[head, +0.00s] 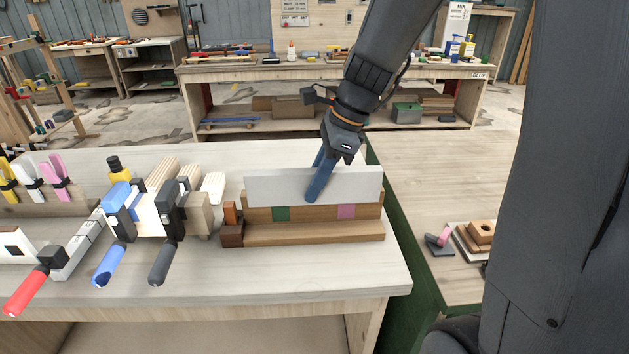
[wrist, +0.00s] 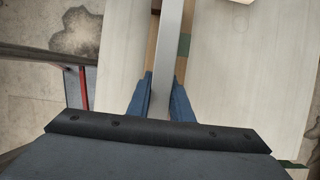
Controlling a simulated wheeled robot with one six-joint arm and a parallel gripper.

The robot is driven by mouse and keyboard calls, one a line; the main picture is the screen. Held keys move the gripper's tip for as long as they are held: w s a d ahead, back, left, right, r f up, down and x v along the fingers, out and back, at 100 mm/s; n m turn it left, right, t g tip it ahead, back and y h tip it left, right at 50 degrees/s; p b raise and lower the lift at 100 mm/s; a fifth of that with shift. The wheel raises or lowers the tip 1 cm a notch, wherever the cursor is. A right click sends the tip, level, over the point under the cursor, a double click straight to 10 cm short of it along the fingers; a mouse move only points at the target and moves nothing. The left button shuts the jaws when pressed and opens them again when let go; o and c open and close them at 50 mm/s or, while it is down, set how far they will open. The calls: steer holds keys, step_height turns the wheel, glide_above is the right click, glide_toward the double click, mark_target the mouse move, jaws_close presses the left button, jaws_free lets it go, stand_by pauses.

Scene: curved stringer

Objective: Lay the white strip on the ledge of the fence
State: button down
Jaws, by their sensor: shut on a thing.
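The white strip (head: 270,186) is a long pale board, held upright on its long edge, in the head view. My gripper (head: 318,190) is shut on it right of its middle, with a blue finger across its near face. In the wrist view the strip (wrist: 170,55) runs between the two blue fingers of my gripper (wrist: 163,100). The wooden fence (head: 310,225) stands on the bench with a lower ledge (head: 315,235) along its front. The strip is at the fence's top, covering its upper part. I cannot tell whether they touch.
A green patch (head: 281,214) and a pink patch (head: 346,211) mark the fence face. A dark red-brown block (head: 232,235) stands at its left end. Clamps with blue (head: 108,265) and black (head: 163,262) handles lie left. The bench front (head: 300,285) is clear.

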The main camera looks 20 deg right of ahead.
steer(key=c, duration=1.6)
jaws_free()
steer(key=b+v, duration=0.2)
steer(key=v, duration=1.1)
steer(key=shift+a+r, duration=0.15)
steer(key=shift+r, duration=0.05)
